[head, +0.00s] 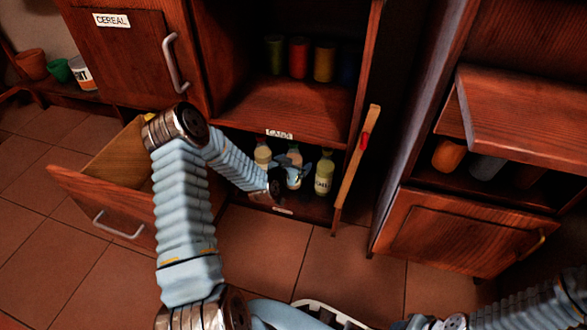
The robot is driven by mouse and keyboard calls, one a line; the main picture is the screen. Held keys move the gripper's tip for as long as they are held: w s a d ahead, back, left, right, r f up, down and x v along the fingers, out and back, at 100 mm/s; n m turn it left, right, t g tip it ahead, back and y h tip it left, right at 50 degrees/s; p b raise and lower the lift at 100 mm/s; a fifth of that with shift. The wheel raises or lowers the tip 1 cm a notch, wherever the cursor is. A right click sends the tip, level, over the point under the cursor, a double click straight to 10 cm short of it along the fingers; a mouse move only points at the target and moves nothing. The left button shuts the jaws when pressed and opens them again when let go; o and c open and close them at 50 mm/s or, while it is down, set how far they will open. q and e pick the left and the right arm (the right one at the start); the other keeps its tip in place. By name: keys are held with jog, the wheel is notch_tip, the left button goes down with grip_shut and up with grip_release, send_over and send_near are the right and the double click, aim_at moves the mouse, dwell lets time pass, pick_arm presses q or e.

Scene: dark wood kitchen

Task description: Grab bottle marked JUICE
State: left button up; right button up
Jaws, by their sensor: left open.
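The right bottle has a greenish cap and a label with dark print too small to read, so I cannot tell which one is marked JUICE. My left gripper (299,172) is open at the shelf front, before the middle bottle and left of the right bottle. It partly hides the middle bottle. I cannot tell whether it touches it. My right gripper is out of view.
Several coloured cans (299,58) stand on the shelf above. An open drawer (115,170) juts out at left, and an open cabinet door (357,165) stands right of the bottles. A right-hand cabinet (455,230) holds cups. Tiled floor (300,245) before the bottles is clear.

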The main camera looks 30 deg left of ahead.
pick_arm(q)
jog(key=c, duration=1.4)
jog(key=shift+r, duration=0.1)
